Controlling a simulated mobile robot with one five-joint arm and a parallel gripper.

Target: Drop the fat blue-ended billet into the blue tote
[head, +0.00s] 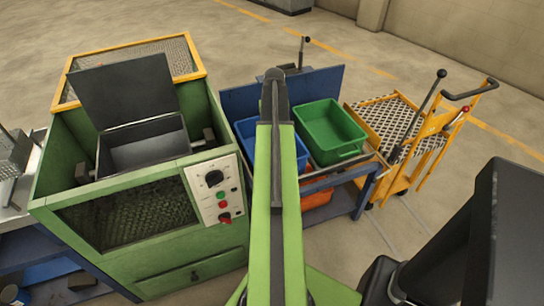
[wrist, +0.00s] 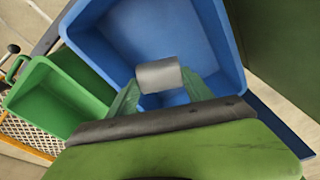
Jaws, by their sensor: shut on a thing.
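The blue tote (head: 243,130) stands on a blue-framed bench, partly hidden behind my arm in the head view. In the wrist view the blue tote (wrist: 110,35) fills much of the upper middle, and its inside looks empty where it shows. My gripper (wrist: 158,84) is shut on a short, thick grey billet (wrist: 158,73), held crosswise between the fingers. The billet appears over the tote's opening; its height above the floor of the tote is hard to judge. No blue end shows on it from here. The head view hides gripper and billet behind my arm.
A green tote (head: 331,131) stands right of the blue one; it also shows in the wrist view (wrist: 60,100). A green furnace (head: 150,210) with an open lid is on the left. An orange bin (head: 317,199) sits below, and a yellow cart (head: 405,125) stands on the right.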

